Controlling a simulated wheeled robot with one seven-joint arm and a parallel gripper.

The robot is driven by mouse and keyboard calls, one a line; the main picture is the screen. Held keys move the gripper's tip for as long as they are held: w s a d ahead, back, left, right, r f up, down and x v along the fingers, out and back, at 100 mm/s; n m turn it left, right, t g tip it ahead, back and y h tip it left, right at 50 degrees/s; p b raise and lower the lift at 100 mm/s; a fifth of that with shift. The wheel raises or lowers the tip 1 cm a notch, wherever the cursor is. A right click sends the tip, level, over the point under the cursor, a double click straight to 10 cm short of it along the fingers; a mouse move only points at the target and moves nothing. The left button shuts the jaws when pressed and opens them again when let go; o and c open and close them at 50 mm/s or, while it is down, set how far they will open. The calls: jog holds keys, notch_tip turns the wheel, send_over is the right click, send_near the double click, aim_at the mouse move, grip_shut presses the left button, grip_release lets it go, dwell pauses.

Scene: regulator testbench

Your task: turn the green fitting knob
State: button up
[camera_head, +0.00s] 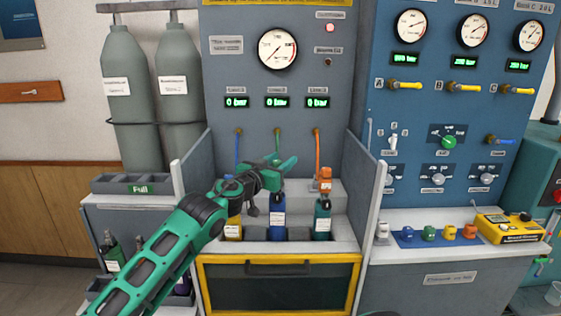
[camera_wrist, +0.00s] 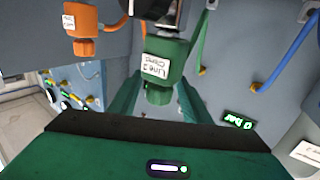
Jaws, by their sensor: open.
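The green fitting (camera_wrist: 165,55) with a white label shows at the top centre of the wrist view, upside down. Its round green knob (camera_wrist: 158,95) points toward the wrist camera. My gripper (camera_wrist: 159,86) is open, with one green finger on each side of the knob; I cannot tell whether they touch it. In the head view my gripper (camera_head: 284,163) is above the blue bottle (camera_head: 277,213) in the middle bay and hides the green fitting.
An orange fitting (camera_head: 326,180) sits close to the right, above the teal bottle (camera_head: 322,220). Grey side walls (camera_head: 363,185) flank the bay. Hoses hang behind. A yellow-framed drawer (camera_head: 278,285) is below. Another green knob (camera_head: 449,142) is on the blue panel.

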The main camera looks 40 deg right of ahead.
jog(key=shift+w+d, duration=0.3)
jog(key=shift+d, duration=0.3)
jog(key=c, duration=1.1)
jog(key=shift+o, duration=0.2)
jog(key=shift+f+t, duration=0.1)
jog(key=shift+t, duration=0.2)
jog(key=shift+w+a+n+t+y, duration=0.15)
jog(key=shift+w+n+t+y, duration=0.05)
jog(key=shift+n+t+y, duration=0.7)
jog(key=shift+w+a+n+t+y, duration=0.2)
jog(key=shift+n+t+y, duration=0.5)
jog(key=shift+t, duration=0.25)
jog(key=shift+w+a+n+t+y, duration=0.15)
jog(key=shift+w+n+t+y, duration=0.05)
jog(key=shift+n+t+y, duration=0.7)
jog(key=shift+w+a+n+t+y, duration=0.15)
jog(key=shift+a+n+t+y, duration=0.1)
jog(key=shift+n+t+y, duration=0.5)
jog(key=shift+w+a+n+t+y, duration=0.1)
jog(key=shift+a+n+t+y, duration=0.1)
jog(key=shift+n+t+y, duration=0.55)
jog(key=shift+g, duration=0.35)
